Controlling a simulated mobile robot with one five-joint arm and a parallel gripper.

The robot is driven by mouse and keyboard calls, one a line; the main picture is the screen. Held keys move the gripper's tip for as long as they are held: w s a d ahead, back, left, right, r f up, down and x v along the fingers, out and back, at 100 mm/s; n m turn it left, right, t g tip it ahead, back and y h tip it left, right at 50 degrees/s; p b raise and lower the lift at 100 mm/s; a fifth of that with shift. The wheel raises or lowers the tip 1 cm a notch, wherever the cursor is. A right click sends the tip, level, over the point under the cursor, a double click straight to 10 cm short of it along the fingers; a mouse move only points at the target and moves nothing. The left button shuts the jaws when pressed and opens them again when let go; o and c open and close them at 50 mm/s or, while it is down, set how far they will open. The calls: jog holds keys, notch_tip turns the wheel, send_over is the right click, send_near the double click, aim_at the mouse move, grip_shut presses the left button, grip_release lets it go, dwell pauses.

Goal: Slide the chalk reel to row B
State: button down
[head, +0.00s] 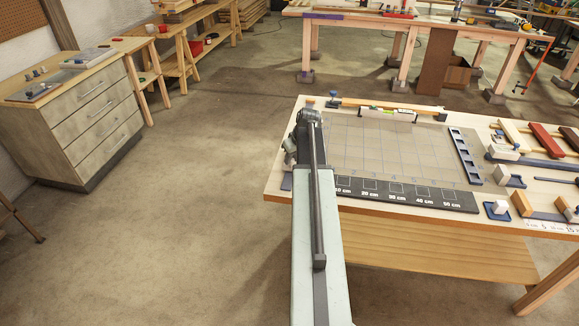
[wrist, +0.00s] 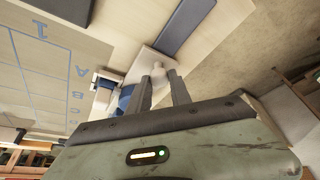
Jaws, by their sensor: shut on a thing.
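In the wrist view my gripper (wrist: 162,76) points down at the table, its two fingers close together around a small pale knob (wrist: 158,67). The knob stands on a pale block (wrist: 145,64), which I take to be the chalk reel. The block sits just outside the grid (wrist: 45,75), nearest the letter A. Row letters A, B and C run down the grid's edge, with B further along. In the head view my arm hides the gripper and the reel; the gridded board (head: 385,145) shows to its right.
A blue and white piece (wrist: 124,98) lies close beside my fingers in the wrist view. In the head view a dark scale strip (head: 410,194) edges the board, a lath (head: 375,103) lies behind it, and a dark slotted rack (head: 465,156) stands right. Most of the grid is clear.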

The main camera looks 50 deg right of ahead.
jog(key=w+d, duration=0.1)
jog(key=d, duration=0.1)
jog(key=w+d, duration=0.2)
jog(key=d, duration=0.1)
jog(key=w+d, duration=0.1)
jog(key=d, duration=0.1)
jog(key=shift+w+d, duration=0.2)
jog(key=shift+w, duration=0.15)
jog(key=c, duration=1.2)
grip_release()
jog(key=p+v, duration=0.7)
jog(key=shift+s+r, duration=0.25)
jog(key=shift+r, duration=0.1)
